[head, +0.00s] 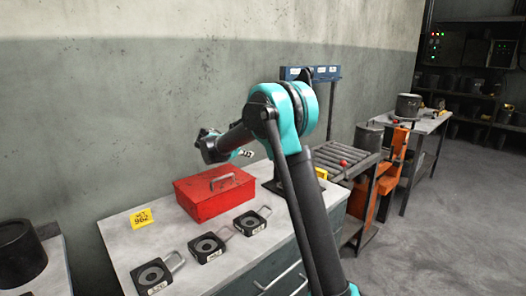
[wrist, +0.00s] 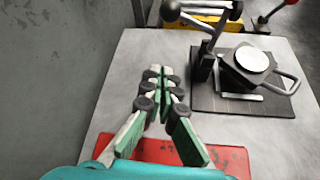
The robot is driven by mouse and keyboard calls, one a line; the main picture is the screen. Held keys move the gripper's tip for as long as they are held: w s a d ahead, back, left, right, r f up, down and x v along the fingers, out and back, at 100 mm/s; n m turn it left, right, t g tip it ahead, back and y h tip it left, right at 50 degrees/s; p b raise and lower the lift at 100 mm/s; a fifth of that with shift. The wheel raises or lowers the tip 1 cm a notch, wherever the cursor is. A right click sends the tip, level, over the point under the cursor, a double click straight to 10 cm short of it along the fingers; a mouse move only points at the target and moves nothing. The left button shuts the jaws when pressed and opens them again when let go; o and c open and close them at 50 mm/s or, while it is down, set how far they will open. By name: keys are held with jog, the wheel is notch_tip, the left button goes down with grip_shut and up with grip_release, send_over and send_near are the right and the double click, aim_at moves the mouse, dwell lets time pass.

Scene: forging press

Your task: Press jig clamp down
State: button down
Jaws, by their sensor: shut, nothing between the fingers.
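The jig clamp (wrist: 204,58) stands on a dark base plate (wrist: 240,104) at the right of the wrist view. Its lever ends in a dark ball knob (wrist: 170,11) at the top; I cannot tell how far the lever is raised. Beside it on the plate lies a dark part with a pale round disc (wrist: 252,60) and a metal loop. My gripper (wrist: 160,76) is shut and empty, over the bench to the left of the clamp and apart from it. In the head view my gripper (head: 243,154) is small beyond my forearm, and my arm mostly hides the clamp.
A red toolbox (head: 215,193) with a handle sits on the bench, below my gripper in the wrist view (wrist: 195,154). Several dark looped parts (head: 208,247) line the bench front, near a yellow sign (head: 141,218). A wall stands at left. A roller conveyor (head: 340,160) is beyond.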

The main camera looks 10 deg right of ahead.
jog(key=x, duration=1)
jog(key=r, duration=0.2)
jog(key=d+r, duration=0.1)
jog(key=shift+s+d+r, duration=0.1)
jog(key=shift+s+r, duration=0.1)
jog(key=shift+r, duration=0.2)
